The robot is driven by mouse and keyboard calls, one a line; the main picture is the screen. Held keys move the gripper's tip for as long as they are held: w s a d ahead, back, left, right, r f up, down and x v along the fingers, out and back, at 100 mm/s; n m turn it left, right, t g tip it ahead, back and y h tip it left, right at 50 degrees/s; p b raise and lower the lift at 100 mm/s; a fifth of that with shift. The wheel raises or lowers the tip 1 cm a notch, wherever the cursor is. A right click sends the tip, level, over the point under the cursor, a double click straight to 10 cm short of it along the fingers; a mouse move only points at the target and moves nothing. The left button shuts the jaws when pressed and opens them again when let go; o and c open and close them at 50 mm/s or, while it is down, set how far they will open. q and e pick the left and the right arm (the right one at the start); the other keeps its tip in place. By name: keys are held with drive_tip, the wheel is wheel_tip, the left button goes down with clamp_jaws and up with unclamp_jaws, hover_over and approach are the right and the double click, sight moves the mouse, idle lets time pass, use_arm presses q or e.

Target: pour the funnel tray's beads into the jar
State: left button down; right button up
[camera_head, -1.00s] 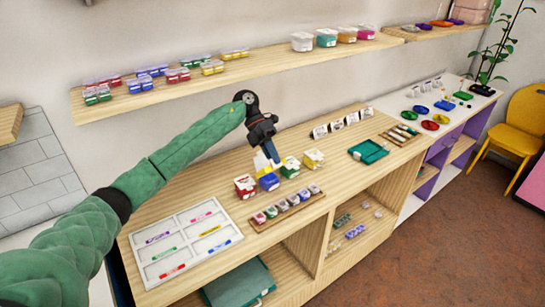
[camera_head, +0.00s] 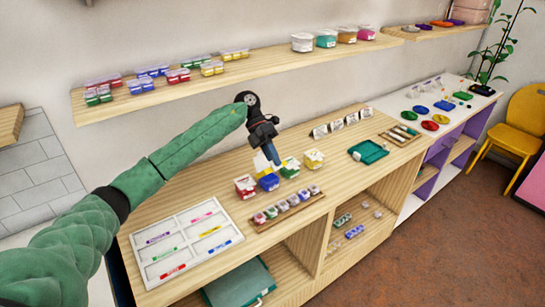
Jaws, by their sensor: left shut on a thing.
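My left gripper (camera_head: 274,160) is low over the wooden counter, among the small coloured boxes, with its fingers pointing down. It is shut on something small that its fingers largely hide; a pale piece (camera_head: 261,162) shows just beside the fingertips. A teal tray (camera_head: 369,152), which looks like the funnel tray, lies flat on the counter to the right, apart from the gripper. Several small jars with coloured contents (camera_head: 285,207) stand in a wooden rack at the counter's front edge. I cannot tell which is the task's jar. My right gripper is not in view.
A red box (camera_head: 245,187), a blue box (camera_head: 268,181), a green box (camera_head: 290,168) and a yellow box (camera_head: 313,159) stand close around the gripper. A white sorting board (camera_head: 186,240) lies at the left. A wall shelf (camera_head: 270,62) with tubs runs above. Counter between boxes and teal tray is clear.

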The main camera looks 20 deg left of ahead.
sight(279, 167)
use_arm(q)
drive_tip(key=shift+s+d+f, duration=0.15)
drive_tip(key=shift+d, duration=0.05)
drive_tip(key=shift+s+d+f+t+y, duration=0.3)
drive_tip(key=shift+d+f+t+y, duration=0.1)
drive_tip(key=shift+f+t+y, duration=0.15)
drive_tip(key=shift+s+d+f+t+y, duration=0.25)
drive_tip(key=shift+d+f+y, duration=0.1)
drive_tip(key=shift+y, duration=0.2)
drive_tip(key=shift+s+d+f+t+y, duration=0.5)
drive_tip(key=shift+d+f+y, duration=0.1)
drive_tip(key=shift+f+y, duration=0.1)
drive_tip(key=shift+s+d+f+t+y, duration=0.25)
drive_tip(key=shift+d+f+t+y, duration=0.15)
drive_tip(key=shift+f+y, duration=0.1)
drive_tip(key=shift+s+d+f+t+y, duration=0.25)
drive_tip(key=shift+d+f+t+y, duration=0.15)
drive_tip(key=shift+f+y, duration=0.1)
drive_tip(key=shift+s+d+r+t+y, duration=0.25)
drive_tip(key=shift+d+r+y, duration=0.1)
drive_tip(key=shift+r, duration=0.35)
drive_tip(key=shift+s+d+r+t+y, duration=0.2)
drive_tip(key=shift+d+r+y, duration=0.15)
drive_tip(key=shift+r, duration=0.35)
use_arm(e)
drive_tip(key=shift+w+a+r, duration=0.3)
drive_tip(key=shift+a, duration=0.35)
